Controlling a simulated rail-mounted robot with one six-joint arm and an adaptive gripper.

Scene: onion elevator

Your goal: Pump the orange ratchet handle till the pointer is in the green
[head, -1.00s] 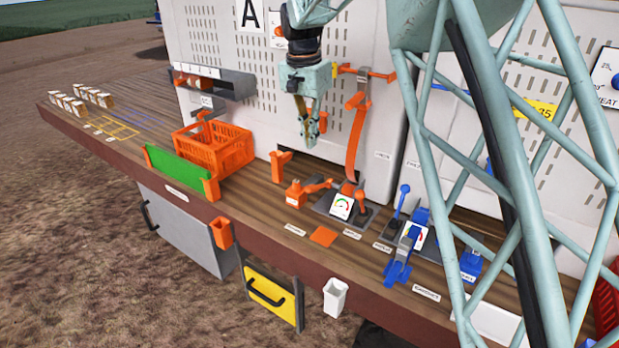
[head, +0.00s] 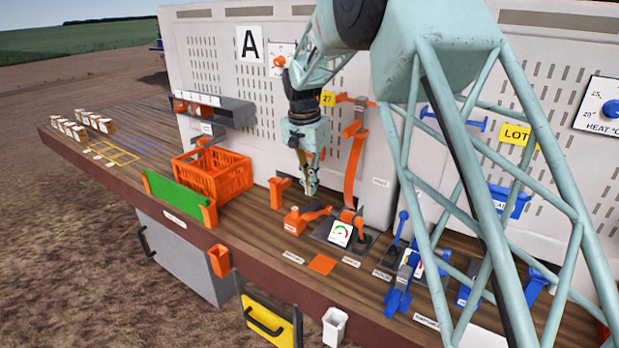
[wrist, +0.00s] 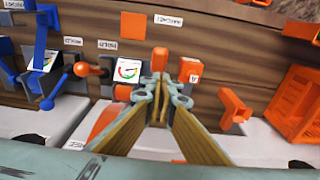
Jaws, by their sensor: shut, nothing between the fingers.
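My gripper (head: 312,190) is shut and empty, pointing down, above and behind the handle. Contact is not visible.
A black lever with an orange ball (wrist: 82,70) stands beside the gauge. A sloping orange strip (head: 355,155) rises behind it. An orange post (head: 279,192) and orange crate (head: 230,186) stand left. Blue levers (head: 403,220) are right. The panel is close behind my gripper.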

